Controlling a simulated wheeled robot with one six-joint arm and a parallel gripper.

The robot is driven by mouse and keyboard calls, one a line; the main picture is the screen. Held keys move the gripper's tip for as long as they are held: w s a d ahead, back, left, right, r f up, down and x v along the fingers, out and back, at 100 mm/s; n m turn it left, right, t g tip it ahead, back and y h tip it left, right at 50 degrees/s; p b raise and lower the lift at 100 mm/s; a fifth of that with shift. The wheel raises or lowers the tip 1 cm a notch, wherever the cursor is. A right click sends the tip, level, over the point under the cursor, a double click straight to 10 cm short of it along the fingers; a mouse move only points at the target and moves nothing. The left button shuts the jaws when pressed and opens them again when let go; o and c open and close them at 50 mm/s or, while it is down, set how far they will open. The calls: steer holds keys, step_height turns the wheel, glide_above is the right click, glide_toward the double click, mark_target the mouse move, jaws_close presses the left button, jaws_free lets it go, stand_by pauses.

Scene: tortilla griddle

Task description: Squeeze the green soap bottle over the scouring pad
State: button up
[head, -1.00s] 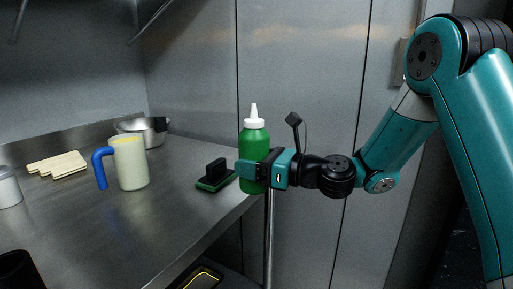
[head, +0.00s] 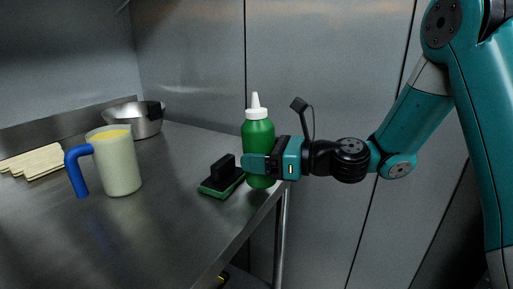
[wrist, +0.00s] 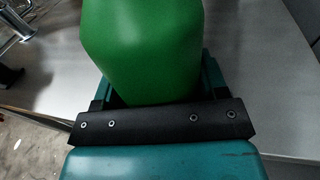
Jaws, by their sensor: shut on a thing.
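The green soap bottle (head: 259,137) has a white pointed nozzle on top and stands upright in the head view. My gripper (head: 258,163) is shut around its lower body from the right side. The bottle also fills the upper middle of the wrist view (wrist: 145,45), between the two fingers. The scouring pad (head: 218,191), green with a black block handle on top, lies on the counter just left of the bottle, near the counter's right edge. I cannot tell whether the bottle's base touches the counter.
The steel counter (head: 165,222) holds a cream jug (head: 120,165) with a blue handle, a metal bowl (head: 145,122) at the back and several pale flat pieces (head: 35,163) at the far left. A steel wall panel (head: 330,80) stands behind the bottle. The front of the counter is clear.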

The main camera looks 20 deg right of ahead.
steer(key=d+h+p, duration=0.1)
steer(key=p, duration=0.1)
steer(key=s+g+h+p, duration=0.1)
steer(key=p, duration=0.1)
steer(key=shift+s+d+r, duration=0.15)
steer(key=shift+d+r, duration=0.25)
steer(key=s+d+f+g+h+p, duration=0.1)
steer(key=s+d+g+h+p, duration=0.4)
steer(key=h+p, duration=0.6)
steer(key=d+g+p, duration=0.1)
steer(key=d+g, duration=0.1)
steer(key=shift+d+f+h, duration=0.25)
steer(key=shift+d+h, duration=0.05)
steer(key=o, duration=0.9)
steer(key=shift+d+f+g+h, duration=0.25)
steer(key=shift+f+g+h, duration=0.1)
steer(key=shift+g+h, duration=0.2)
steer(key=c, duration=0.9)
